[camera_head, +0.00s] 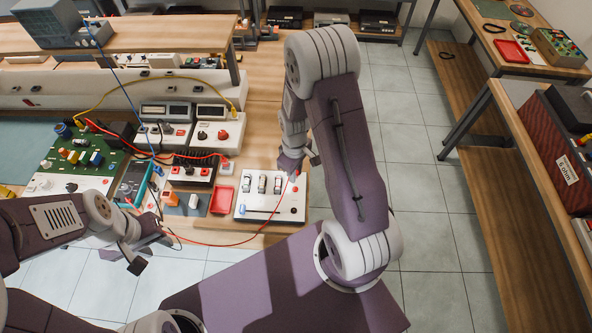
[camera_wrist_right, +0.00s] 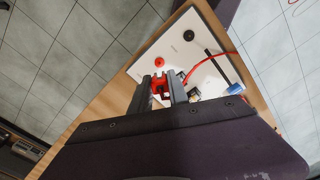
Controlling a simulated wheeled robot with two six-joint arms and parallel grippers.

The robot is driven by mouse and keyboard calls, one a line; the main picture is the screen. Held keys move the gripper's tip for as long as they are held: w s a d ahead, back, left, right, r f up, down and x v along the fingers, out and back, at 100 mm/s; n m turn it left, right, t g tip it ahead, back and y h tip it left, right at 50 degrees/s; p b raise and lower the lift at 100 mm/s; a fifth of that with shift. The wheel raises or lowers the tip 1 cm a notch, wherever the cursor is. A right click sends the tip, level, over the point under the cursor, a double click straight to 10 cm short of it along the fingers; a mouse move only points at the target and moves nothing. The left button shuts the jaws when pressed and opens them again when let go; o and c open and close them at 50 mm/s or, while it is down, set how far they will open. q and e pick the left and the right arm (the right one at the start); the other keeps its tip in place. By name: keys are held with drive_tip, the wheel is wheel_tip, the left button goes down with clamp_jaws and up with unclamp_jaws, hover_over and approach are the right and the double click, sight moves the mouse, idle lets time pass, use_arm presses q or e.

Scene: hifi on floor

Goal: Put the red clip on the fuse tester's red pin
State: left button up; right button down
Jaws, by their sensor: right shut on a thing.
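The fuse tester (camera_head: 270,212) is a white box with several fuse holders, near the front right edge of the bench in the head view. My right gripper (camera_head: 291,172) is above its back right part. In the right wrist view, my right gripper (camera_wrist_right: 162,88) is shut on the red clip (camera_wrist_right: 159,86), with a red lead running off to the right. The tester's red pin (camera_wrist_right: 159,62) shows just beyond the fingertips, apart from the clip in the picture. A black pin (camera_wrist_right: 190,35) stands further along. My left gripper (camera_head: 128,258) is open and empty at the bench's front edge.
A red tray (camera_head: 222,200) lies left of the tester. A green circuit board (camera_head: 88,152), meters (camera_head: 165,112) and red and yellow leads crowd the bench to the left. A red lead (camera_head: 215,244) loops over the front edge. The tiled floor right of the bench is clear.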

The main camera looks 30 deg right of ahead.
drive_tip(key=shift+d+f+b, duration=0.15)
drive_tip(key=shift+f+b, duration=0.15)
drive_tip(key=shift+f, duration=0.25)
wheel_tip(320, 180, down, 4)
drive_tip(key=b, duration=0.4)
drive_tip(key=shift+f, duration=0.2)
idle(0.4)
drive_tip(key=shift+f+b, duration=0.35)
drive_tip(key=shift+f, duration=0.45)
idle(0.9)
drive_tip(key=c, duration=1.2)
unclamp_jaws()
